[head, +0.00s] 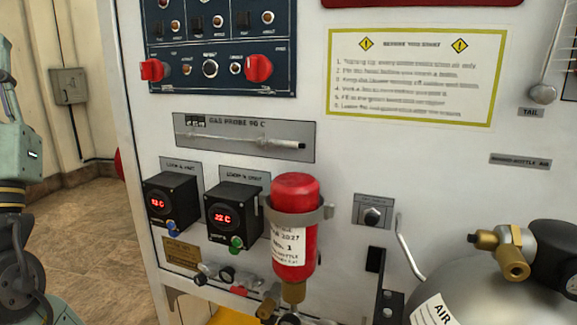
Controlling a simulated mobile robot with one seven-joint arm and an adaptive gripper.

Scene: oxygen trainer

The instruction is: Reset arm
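Parts of my arm show along the left edge of the head view, with greenish links and a dark joint between them. My gripper is not in the frame, so whether it is open or holds anything is hidden. The arm parts appear in front of the tiled floor, left of the white trainer panel (340,150). I cannot tell how close they are to it.
A red bottle (291,225) hangs upside down in a grey clamp on the panel. Left of it are two black display boxes (172,203) (235,212). A grey air cylinder (475,290) with brass fitting fills the lower right. Floor (85,235) shows free at left.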

